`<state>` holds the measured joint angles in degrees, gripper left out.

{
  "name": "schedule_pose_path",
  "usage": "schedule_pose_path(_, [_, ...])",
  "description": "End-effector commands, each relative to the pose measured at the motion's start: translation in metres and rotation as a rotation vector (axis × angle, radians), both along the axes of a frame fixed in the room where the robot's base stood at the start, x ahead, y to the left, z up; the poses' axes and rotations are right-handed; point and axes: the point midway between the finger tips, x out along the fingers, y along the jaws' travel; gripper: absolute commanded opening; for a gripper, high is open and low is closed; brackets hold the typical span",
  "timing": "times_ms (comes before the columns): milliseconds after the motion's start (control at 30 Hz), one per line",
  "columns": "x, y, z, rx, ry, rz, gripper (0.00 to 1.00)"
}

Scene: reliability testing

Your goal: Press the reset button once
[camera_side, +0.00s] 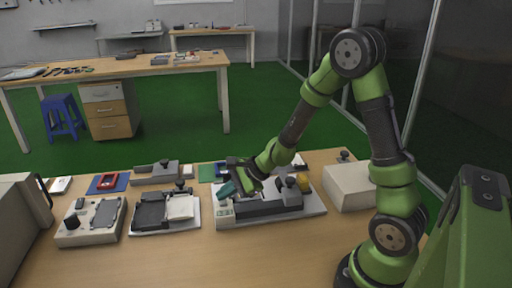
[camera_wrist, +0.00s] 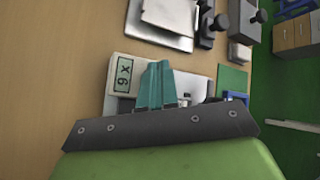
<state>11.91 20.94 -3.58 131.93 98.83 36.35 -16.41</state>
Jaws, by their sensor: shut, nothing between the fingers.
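My gripper (camera_side: 227,189) has teal fingers that are shut and empty. In the side view it hangs over the left end of a grey test machine on a white base (camera_side: 290,214). In the wrist view the teal fingers (camera_wrist: 155,84) sit together beside a pale box with a small greenish display (camera_wrist: 124,73), which bears dark characters turned sideways. The same box (camera_side: 224,214) is at the machine's left front corner in the side view. I cannot make out the reset button; it is too small or hidden by the fingers. I cannot tell whether the fingertips touch anything.
Left of the machine are a dark fixture on a white plate (camera_side: 150,212) and a beige device with a black knob (camera_side: 91,220). A white box (camera_side: 350,187) stands to the right. The wooden table (camera_side: 180,265) is clear along the front.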

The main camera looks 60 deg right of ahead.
Motion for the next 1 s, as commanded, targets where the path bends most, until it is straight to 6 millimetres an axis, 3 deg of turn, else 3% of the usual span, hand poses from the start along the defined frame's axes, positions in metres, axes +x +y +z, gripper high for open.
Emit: schedule_pose_path(1000, [0.0,-0.0002,-0.0075,-0.001,0.0,-0.001,0.0])
